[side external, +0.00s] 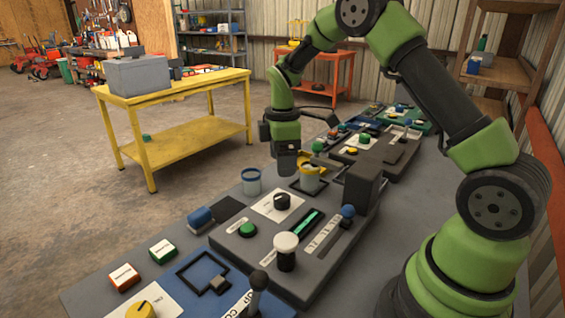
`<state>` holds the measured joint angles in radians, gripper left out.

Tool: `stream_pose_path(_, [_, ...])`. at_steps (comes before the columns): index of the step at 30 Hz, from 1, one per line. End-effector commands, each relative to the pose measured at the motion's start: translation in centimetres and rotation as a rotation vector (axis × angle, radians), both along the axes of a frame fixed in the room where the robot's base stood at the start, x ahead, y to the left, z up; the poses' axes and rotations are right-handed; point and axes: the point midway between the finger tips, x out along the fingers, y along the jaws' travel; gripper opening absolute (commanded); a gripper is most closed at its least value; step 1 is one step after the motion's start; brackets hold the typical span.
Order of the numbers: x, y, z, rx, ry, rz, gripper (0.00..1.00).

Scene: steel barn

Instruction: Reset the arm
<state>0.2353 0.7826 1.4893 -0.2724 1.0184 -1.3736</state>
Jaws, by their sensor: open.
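My green and dark-grey arm arches over the bench from the lower right. My gripper (288,168) points down above the middle of the bench and is open. The space between the fingers is too small to see clearly.
The grey bench (150,270) carries control panels with a black knob (282,201), a white-topped button (286,250) and a blue-topped lever (347,212). A blue-rimmed cup (251,182) stands left of my gripper. A yellow table (180,137) is behind, with clear floor around it.

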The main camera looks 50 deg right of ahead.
Motion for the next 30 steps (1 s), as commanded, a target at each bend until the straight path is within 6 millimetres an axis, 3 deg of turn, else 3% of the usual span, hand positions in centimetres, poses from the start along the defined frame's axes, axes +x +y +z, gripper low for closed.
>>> stream_pose_path(5, [-0.1, 0.3, 0.8, 0.0, -0.014, -0.02, 0.67])
stream_pose_path(8, [-0.6, 1.1, 3.2, 0.004, -0.056, -0.089, 0.67])
stream_pose_path(11, [-1.9, 2.5, 6.8, 0.02, -0.122, -0.211, 0.67])
stream_pose_path(15, [-5.1, 4.9, 11.7, 0.072, -0.221, -0.416, 0.67])
stream_pose_path(21, [-11.0, 7.9, 16.3, 0.198, -0.343, -0.702, 0.67])
stream_pose_path(25, [-15.1, 9.5, 17.7, 0.307, -0.399, -0.879, 0.67])
stream_pose_path(30, [-19.3, 10.7, 17.9, 0.443, -0.435, -1.061, 0.67])
